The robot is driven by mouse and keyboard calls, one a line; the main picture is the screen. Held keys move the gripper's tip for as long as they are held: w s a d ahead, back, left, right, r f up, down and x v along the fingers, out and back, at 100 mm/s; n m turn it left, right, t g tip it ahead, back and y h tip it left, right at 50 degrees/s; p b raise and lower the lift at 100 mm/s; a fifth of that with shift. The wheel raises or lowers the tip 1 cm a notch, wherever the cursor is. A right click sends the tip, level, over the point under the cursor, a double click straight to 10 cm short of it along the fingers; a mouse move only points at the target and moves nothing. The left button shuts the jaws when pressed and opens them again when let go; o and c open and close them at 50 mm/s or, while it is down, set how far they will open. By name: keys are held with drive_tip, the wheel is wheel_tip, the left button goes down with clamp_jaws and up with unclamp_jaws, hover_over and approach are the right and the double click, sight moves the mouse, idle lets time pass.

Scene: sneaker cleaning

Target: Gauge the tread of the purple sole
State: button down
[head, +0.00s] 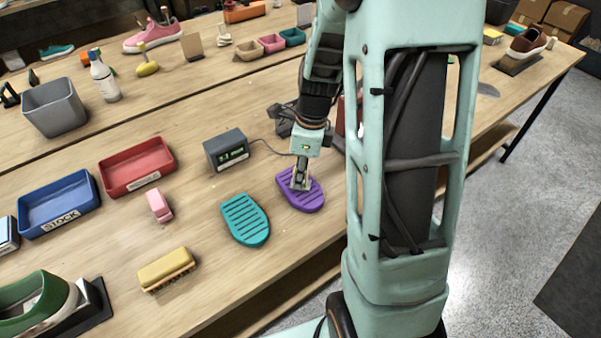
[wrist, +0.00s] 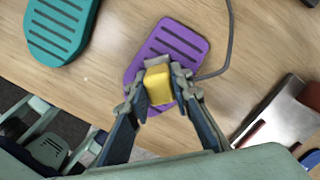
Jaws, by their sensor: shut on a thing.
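The purple sole (head: 311,199) lies grooved side up on the wooden bench, and it also shows in the wrist view (wrist: 188,41). My gripper (head: 299,183) points down over it. In the wrist view my gripper (wrist: 159,85) is shut on a small yellow block (wrist: 158,86), apparently a probe, over the sole's near end. Whether the block touches the tread is unclear. A dark grey gauge box (head: 227,151) with a lit green display stands behind and left. A thin cable (wrist: 226,45) runs toward my gripper. The reading is too small to make out.
A teal sole (head: 245,219) lies just left of the purple one. The bench's front edge is close to the soles.

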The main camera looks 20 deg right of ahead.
idle(0.4)
wheel_tip(320, 180, up, 7)
drive_tip(key=p, duration=0.6)
drive_tip(key=shift+a, duration=0.1)
idle(1.5)
